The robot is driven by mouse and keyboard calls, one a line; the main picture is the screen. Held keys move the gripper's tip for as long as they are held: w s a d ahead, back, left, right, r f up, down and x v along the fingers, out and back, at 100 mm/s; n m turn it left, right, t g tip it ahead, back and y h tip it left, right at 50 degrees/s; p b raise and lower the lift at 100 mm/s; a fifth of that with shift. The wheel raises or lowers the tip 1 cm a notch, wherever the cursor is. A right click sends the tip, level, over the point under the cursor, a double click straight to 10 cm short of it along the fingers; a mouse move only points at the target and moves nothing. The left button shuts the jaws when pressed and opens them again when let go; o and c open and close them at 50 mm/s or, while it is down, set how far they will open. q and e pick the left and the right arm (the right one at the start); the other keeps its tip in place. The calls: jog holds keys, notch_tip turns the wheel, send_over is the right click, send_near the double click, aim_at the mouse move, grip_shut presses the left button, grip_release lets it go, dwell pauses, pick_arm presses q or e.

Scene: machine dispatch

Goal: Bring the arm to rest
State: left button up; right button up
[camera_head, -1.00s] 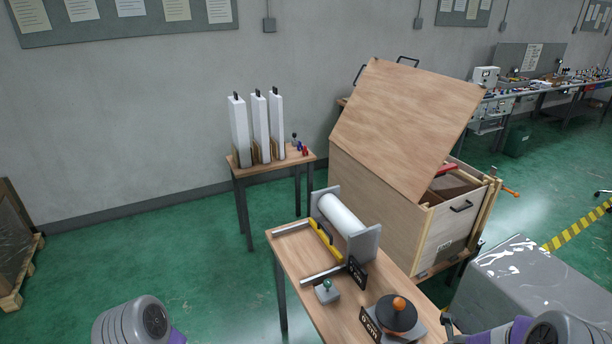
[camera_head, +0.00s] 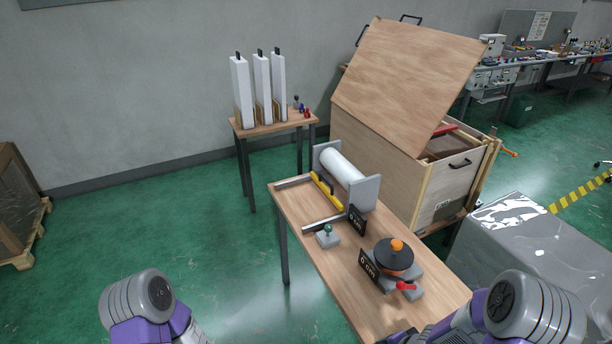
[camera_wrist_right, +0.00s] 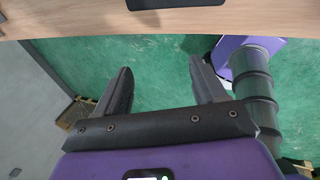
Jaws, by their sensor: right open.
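Green floor shows between and beyond the fingers. A wooden table edge (camera_wrist_right: 60,22) crosses the top of that view, apart from the fingertips. My left arm (camera_head: 148,308) shows at the lower left of the head view; its gripper is out of the picture.
The near wooden table (camera_head: 300,215) holds a white roll (camera_head: 342,166), a green-knobbed device (camera_head: 327,236) and a dark disc with an orange knob (camera_head: 394,258). A wooden crate (camera_head: 400,175) with a raised lid stands behind. A grey wrapped block (camera_head: 510,250) is at right.

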jog(key=s+a+f+m+g+b, duration=0.1)
jog(key=s+a+f+m+b, duration=0.2)
jog(key=f+m, duration=0.4)
jog(key=s+a+f+m+b, duration=0.4)
jog(key=a+f+m, duration=0.1)
jog(key=m, duration=0.5)
jog(key=s+a+f+m+g+y+b, duration=0.1)
jog(key=s+a+f+m+b, duration=0.2)
jog(key=f+m, duration=0.5)
jog(key=shift+s+a+f+m+g+b, duration=0.3)
jog(key=shift+a+f+m+b, duration=0.05)
jog(key=shift+a+m+b, duration=0.4)
